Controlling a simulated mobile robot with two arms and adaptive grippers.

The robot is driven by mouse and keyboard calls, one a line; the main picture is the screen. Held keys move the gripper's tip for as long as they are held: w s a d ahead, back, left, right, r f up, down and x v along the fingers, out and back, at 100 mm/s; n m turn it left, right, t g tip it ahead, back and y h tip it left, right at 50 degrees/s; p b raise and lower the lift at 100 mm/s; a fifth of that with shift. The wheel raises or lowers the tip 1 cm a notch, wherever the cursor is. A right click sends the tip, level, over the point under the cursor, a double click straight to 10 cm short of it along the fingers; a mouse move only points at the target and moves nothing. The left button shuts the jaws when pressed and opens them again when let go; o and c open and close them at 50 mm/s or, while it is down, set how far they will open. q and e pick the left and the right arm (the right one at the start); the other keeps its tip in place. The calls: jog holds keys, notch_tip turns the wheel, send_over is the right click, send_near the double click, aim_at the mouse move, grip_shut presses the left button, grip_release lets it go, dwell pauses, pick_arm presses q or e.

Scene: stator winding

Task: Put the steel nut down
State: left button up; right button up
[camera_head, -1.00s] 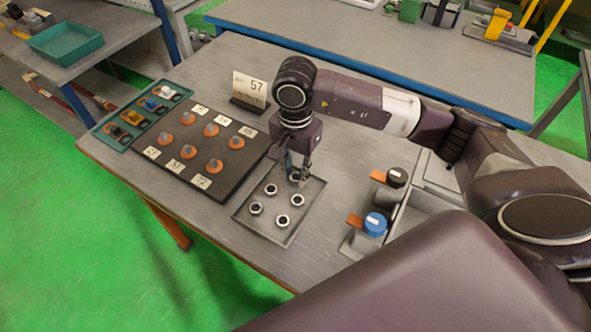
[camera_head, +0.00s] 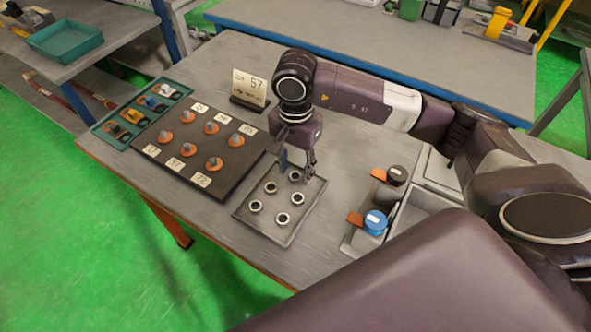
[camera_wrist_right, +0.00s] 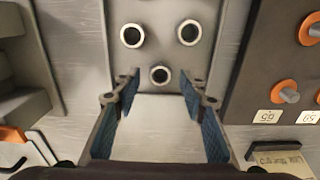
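A steel nut (camera_head: 295,176) lies in the shallow grey tray (camera_head: 277,205) near its back edge. In the right wrist view this nut (camera_wrist_right: 160,75) lies flat, just beyond and between the fingertips. My right gripper (camera_head: 297,168) is above the back of the tray, pointing down. In the wrist view its two fingers (camera_wrist_right: 162,88) with blue pads are spread wide, and nothing is held between them. Several other steel nuts lie apart in the tray, two of them also in the wrist view (camera_wrist_right: 132,36) (camera_wrist_right: 188,32). My left gripper is not in view.
Left of the tray is a dark board (camera_head: 205,150) with orange-based pegs and number cards. To the right are a blue-topped spool (camera_head: 375,222), a black one (camera_head: 397,176) and grey bins (camera_head: 425,205).

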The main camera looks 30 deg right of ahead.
notch_tip(320, 180, up, 11)
jog(key=b, duration=0.2)
jog(key=shift+f, duration=0.1)
